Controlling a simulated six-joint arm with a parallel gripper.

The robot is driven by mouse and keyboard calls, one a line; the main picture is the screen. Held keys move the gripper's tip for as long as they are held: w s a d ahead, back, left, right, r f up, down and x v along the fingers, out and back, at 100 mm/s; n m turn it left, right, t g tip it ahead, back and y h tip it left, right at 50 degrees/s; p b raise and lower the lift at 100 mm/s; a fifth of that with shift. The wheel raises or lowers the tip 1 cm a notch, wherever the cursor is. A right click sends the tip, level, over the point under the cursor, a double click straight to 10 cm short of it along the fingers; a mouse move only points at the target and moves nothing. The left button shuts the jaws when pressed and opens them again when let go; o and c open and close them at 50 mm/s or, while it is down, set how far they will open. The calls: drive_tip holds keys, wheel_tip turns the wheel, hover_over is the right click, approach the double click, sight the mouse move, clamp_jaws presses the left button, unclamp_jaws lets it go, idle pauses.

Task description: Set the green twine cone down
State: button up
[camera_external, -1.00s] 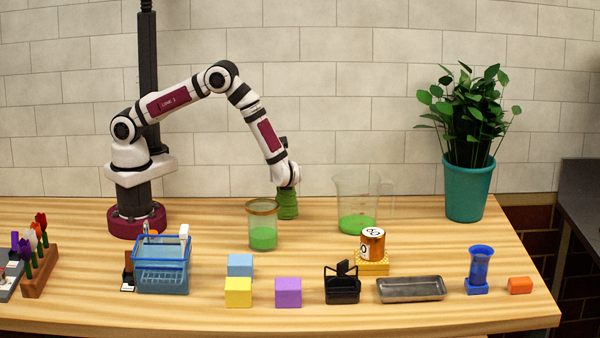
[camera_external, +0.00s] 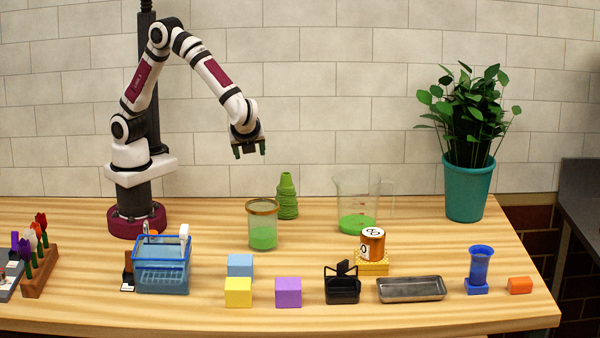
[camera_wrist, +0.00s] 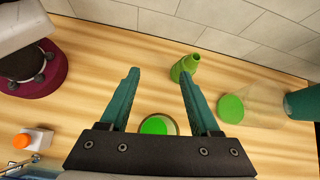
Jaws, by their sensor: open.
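The green twine cone (camera_external: 287,197) stands upright on the wooden table, near the wall and just behind the glass jar of green liquid. It also shows in the wrist view (camera_wrist: 186,67), beyond my right finger's tip. My gripper (camera_external: 249,150) is open and empty, raised well above the table, up and to the left of the cone. In the wrist view its two teal fingers (camera_wrist: 159,73) are spread apart with nothing between them but table and the jar below. No part of the gripper touches the cone.
The glass jar (camera_external: 263,230) stands in front of the cone, and a clear beaker (camera_external: 357,208) to its right. A blue basket (camera_external: 162,277), several coloured blocks, an amber can (camera_external: 372,245) and a metal tray (camera_external: 411,289) lie nearer the front. A potted plant (camera_external: 468,190) stands at right.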

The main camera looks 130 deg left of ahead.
drive_tip(key=s+d+r+n+t+h, duration=0.1)
drive_tip(key=s+d+t+h, duration=0.4)
drive_tip(key=s+d, duration=0.8)
drive_tip(key=d+t, duration=0.1)
drive_tip(key=d, duration=0.1)
drive_tip(key=shift+s+d+r+n, duration=0.15)
drive_tip(key=shift+d+n, duration=0.2)
drive_tip(key=shift+n, duration=0.05)
